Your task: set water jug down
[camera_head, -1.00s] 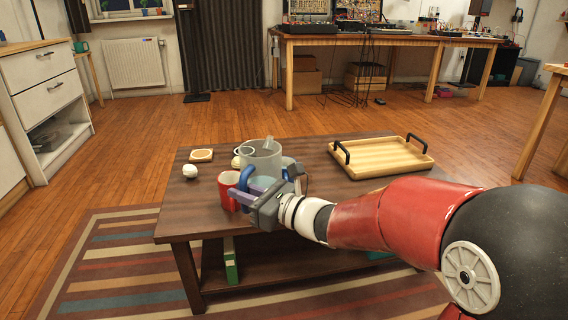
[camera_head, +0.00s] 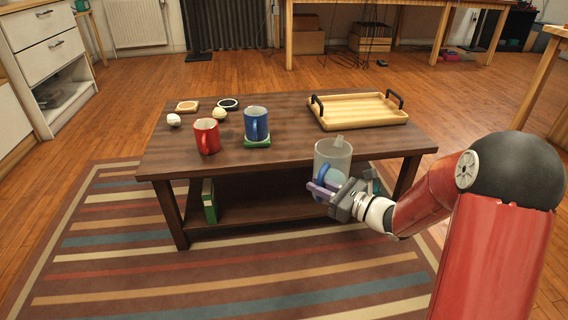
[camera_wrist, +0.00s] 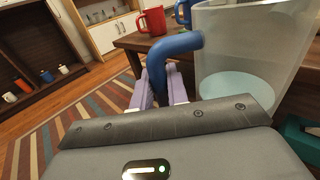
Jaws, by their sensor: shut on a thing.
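The water jug (camera_head: 335,155) is clear with a blue handle and some water inside, and it looks about upright. My gripper (camera_head: 323,189) is shut on its handle and holds it in the air by the front edge of the dark coffee table (camera_head: 290,160). In the wrist view the jug (camera_wrist: 250,50) fills the upper right, and the fingers (camera_wrist: 163,88) close around the lower part of the blue handle (camera_wrist: 172,46). The jug's base is partly hidden by my gripper in the head view.
The front right tabletop is clear.

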